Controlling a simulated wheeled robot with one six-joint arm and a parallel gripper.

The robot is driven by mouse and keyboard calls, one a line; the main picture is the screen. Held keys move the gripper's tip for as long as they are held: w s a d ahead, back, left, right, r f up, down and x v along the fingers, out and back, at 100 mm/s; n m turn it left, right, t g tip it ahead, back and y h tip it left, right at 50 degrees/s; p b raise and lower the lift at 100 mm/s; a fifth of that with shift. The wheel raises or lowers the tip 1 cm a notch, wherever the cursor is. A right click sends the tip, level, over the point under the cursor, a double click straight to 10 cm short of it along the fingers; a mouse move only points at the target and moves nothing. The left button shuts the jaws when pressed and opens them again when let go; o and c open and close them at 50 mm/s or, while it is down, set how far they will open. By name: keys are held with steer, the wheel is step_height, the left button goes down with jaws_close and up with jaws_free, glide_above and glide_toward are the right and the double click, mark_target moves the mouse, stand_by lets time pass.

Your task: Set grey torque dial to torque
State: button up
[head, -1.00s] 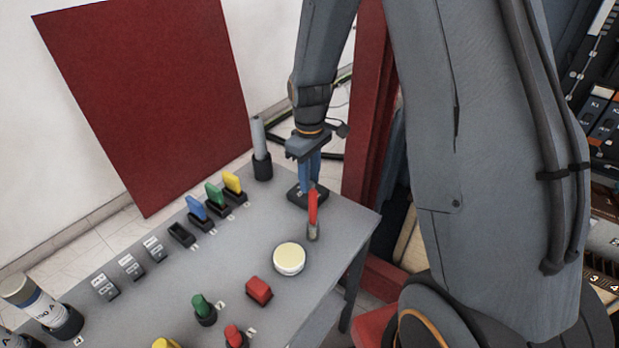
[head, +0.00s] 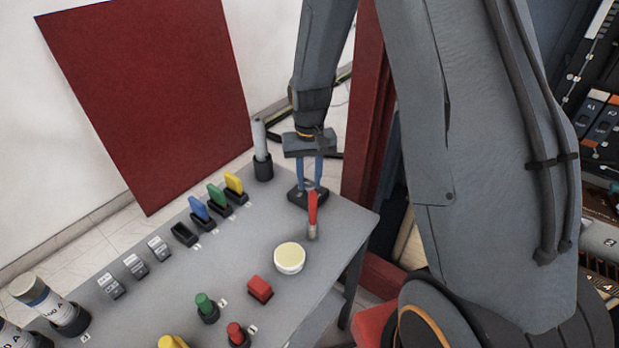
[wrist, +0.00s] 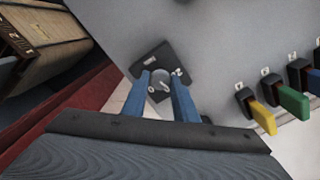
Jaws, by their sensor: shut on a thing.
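The grey torque dial (wrist: 160,87) is a small round knob with a pale pointer mark. It sits on a dark square base (wrist: 168,60) with white marks that are too small to read surely. In the head view the base (head: 296,199) is at the far right corner of the grey table. My gripper (head: 309,184) points down over it, and its two blue fingers are shut on the dial from both sides. The wrist view also shows my gripper (wrist: 160,84), with one finger on each side of the dial. The dial itself is mostly hidden in the head view.
A red-handled tool (head: 312,214) stands upright just in front of the base. A grey cylinder in a black holder (head: 262,150) is to the left. Yellow, green and blue keys (head: 217,195) and a cream round lid (head: 289,258) are on the table (head: 225,265).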

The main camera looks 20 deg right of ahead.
mark_target(310, 184)
steer(key=shift+w+r+m, duration=0.1)
steer(key=shift+m, duration=1.4)
steer(key=o, duration=1.1)
steer(key=shift+d, duration=0.1)
steer(key=shift+c, duration=0.2)
steer(key=shift+r+b, duration=0.65)
steer(key=shift+r, duration=3.2)
